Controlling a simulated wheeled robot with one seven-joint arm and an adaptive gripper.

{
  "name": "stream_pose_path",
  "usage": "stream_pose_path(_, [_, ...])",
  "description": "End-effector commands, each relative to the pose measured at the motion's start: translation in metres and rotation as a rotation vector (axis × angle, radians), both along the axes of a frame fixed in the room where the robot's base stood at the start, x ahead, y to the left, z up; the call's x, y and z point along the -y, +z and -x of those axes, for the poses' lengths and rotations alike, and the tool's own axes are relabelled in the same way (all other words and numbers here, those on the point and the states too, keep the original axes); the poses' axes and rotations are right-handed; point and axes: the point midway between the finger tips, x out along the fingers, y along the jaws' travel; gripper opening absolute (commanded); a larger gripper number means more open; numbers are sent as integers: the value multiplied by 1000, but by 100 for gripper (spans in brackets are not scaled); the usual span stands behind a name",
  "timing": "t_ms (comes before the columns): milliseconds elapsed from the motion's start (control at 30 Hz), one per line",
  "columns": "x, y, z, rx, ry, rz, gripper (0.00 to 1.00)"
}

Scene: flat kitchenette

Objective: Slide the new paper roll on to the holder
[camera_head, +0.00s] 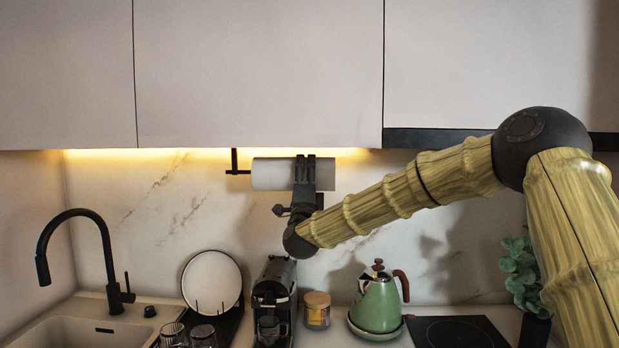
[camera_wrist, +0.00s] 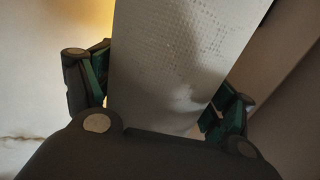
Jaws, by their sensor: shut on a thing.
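The white paper roll (camera_head: 272,175) lies level, held up just under the wall cabinets. My gripper (camera_head: 305,170) is shut around it, right of its middle, and its dark fingers hide part of the roll. In the wrist view the embossed roll (camera_wrist: 185,60) fills the space between the two fingers of my gripper (camera_wrist: 165,95). The black holder (camera_head: 234,161) hangs from the cabinet underside, with a short horizontal bar pointing at the roll's left end. Bar and roll end meet in the picture at about the same height; I cannot tell whether the bar is inside the roll.
The wall cabinet (camera_head: 260,75) is close above the roll. Below on the counter are a coffee machine (camera_head: 273,295), a lidded jar (camera_head: 317,312), a green kettle (camera_head: 377,305), and a plate (camera_head: 211,281) in a rack. A black tap (camera_head: 75,225) stands at the left.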

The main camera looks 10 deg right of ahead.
Motion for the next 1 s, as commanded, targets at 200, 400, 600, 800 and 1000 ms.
stream_pose_path(200, [-10,-1,-3,0,1,0,55])
stream_pose_path(400, [-18,-1,-5,0,1,-1,55])
stream_pose_path(600, [-28,-1,-8,0,1,1,55])
stream_pose_path(800, [-31,-5,-9,0,0,0,55])
stream_pose_path(1000, [-31,-7,-9,0,1,-1,55])
